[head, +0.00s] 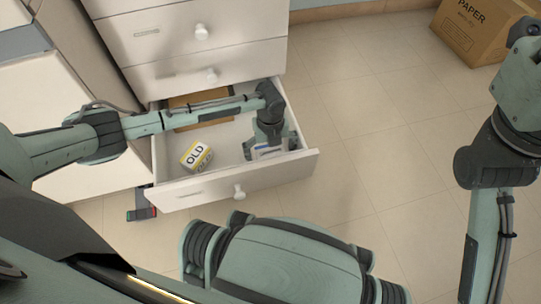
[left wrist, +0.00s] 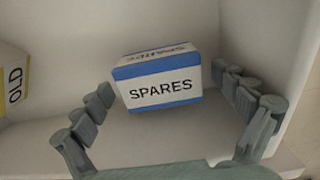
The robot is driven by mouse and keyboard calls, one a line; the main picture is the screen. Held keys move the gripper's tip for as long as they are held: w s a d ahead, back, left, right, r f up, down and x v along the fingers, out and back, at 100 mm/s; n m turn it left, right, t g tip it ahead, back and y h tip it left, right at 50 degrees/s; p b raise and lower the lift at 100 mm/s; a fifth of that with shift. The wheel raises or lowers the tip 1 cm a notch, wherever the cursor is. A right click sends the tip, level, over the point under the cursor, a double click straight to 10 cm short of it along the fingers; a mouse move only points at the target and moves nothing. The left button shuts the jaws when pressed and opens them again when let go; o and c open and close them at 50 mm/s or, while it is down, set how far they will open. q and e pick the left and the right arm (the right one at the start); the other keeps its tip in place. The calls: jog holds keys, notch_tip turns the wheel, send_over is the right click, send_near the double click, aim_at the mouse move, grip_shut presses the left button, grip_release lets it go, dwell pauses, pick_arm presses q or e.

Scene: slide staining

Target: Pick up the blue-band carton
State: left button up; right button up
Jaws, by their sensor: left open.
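The blue-band carton (left wrist: 157,93) is white with blue edges and reads SPARES. It sits in the open drawer (head: 215,190). In the head view only small parts of it (head: 265,150) show under my left gripper. My left gripper (head: 272,143) points down into the drawer at its right end. In the left wrist view its fingers (left wrist: 162,82) are open, one on each side of the carton. A gap shows at the left finger; the right finger is close to the carton, and I cannot tell whether it touches. My right gripper is out of view.
A yellow-band carton marked OLD (head: 196,155) stands left of the blue-band one in the same drawer. A brown flat item (head: 198,98) lies at the drawer's back. Shut drawers (head: 200,60) rise above. A cardboard PAPER box (head: 480,32) stands on otherwise clear floor at the right.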

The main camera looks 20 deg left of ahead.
pick_arm(q)
jog(key=shift+c, duration=0.3)
jog(key=c, duration=1.2)
